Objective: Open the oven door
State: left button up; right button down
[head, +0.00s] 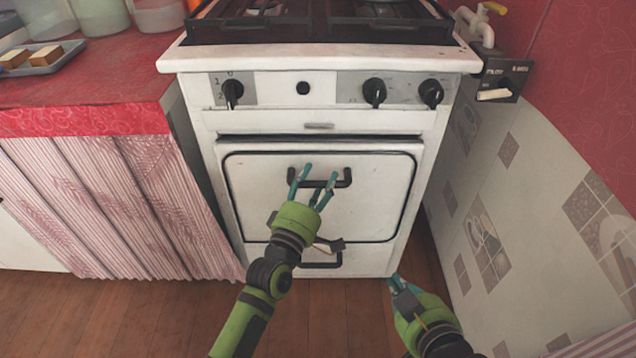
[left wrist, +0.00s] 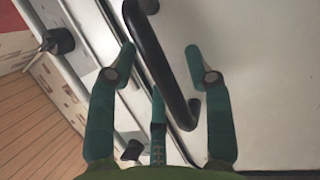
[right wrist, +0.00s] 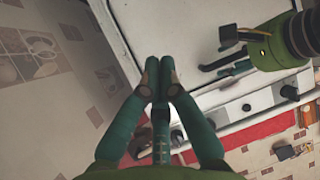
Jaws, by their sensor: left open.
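The oven door (head: 250,200) is a white panel with a dark outline, and it is closed. Its black bar handle (head: 345,178) runs across the upper part of the door. My left gripper (head: 314,180) is open at the handle. In the left wrist view the handle (left wrist: 165,70) passes between the two spread fingertips (left wrist: 160,52), with gaps visible on both sides. My right gripper (head: 396,281) is low by the stove's bottom right corner. In the right wrist view its fingertips (right wrist: 158,66) are together and empty, in front of the white stove front.
Below the door is a drawer with a black handle (head: 320,264), partly behind my left arm. Knobs (head: 374,92) line the panel above. A red-covered counter (head: 85,95) stands left, a tiled wall (head: 510,200) right. Wooden floor (head: 130,310) lies in front.

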pick_arm(q)
grip_shut()
